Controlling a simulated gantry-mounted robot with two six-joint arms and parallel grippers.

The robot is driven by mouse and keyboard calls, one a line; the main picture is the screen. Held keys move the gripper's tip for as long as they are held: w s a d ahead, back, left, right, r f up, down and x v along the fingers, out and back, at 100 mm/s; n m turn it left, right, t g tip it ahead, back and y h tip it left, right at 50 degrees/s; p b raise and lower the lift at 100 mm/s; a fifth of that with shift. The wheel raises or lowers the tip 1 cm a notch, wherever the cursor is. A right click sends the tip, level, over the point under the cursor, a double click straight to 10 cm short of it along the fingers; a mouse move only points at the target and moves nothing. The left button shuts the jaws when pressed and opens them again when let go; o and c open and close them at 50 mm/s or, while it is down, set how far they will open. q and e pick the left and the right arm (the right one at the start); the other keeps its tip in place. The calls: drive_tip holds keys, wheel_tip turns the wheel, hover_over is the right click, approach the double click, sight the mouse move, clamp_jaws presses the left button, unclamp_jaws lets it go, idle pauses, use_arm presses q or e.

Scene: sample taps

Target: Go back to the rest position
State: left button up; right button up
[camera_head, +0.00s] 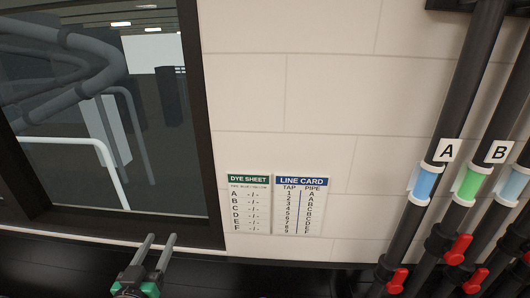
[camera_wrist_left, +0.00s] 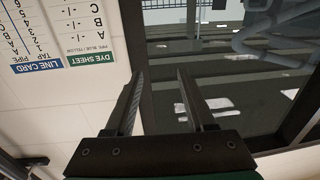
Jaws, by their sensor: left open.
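My left gripper (camera_head: 160,240) is at the lower left in the head view, below the window. Its two fingers point up, stand apart and hold nothing. In the left wrist view the open fingers (camera_wrist_left: 160,75) reach toward the window edge with nothing between them. My right gripper is not in view.
A dye sheet (camera_head: 249,204) and a line card (camera_head: 300,206) hang on the tiled wall; the left wrist view shows both upside down. Dark pipes at the right carry labels A (camera_head: 447,150) and B (camera_head: 498,152), coloured sight tubes (camera_head: 425,183) and red tap handles (camera_head: 459,249). A dark-framed window (camera_head: 150,190) fills the left.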

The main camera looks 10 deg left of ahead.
use_arm(q)
drive_tip(key=s+d+r+m+t+h, duration=0.1)
drive_tip(key=d+r+t, duration=0.15)
drive_tip(key=r, duration=0.55)
drive_tip(key=d+r+t+h, duration=0.1)
drive_tip(key=d+r, duration=0.3)
drive_tip(key=r, duration=0.3)
drive_tip(key=s+d+r+m+t+h, duration=0.1)
drive_tip(key=s+d+r+t, duration=0.1)
drive_tip(key=r, duration=0.5)
drive_tip(key=s+d+r+m+t+h, duration=0.1)
drive_tip(key=s+d+r+t+h, duration=0.1)
drive_tip(key=s+d+r, duration=0.2)
drive_tip(key=s+d+r+m+t+h, duration=0.1)
drive_tip(key=s+d+r+t, duration=0.1)
drive_tip(key=s+r, duration=0.5)
wheel_tip(320, 180, up, 4)
drive_tip(key=shift+s+d+r+h+p, duration=0.1)
drive_tip(key=shift+s+d+h+p, duration=0.2)
drive_tip(key=shift+d, duration=0.35)
drive_tip(key=shift+w+t, duration=0.15)
drive_tip(key=shift+t, duration=0.1)
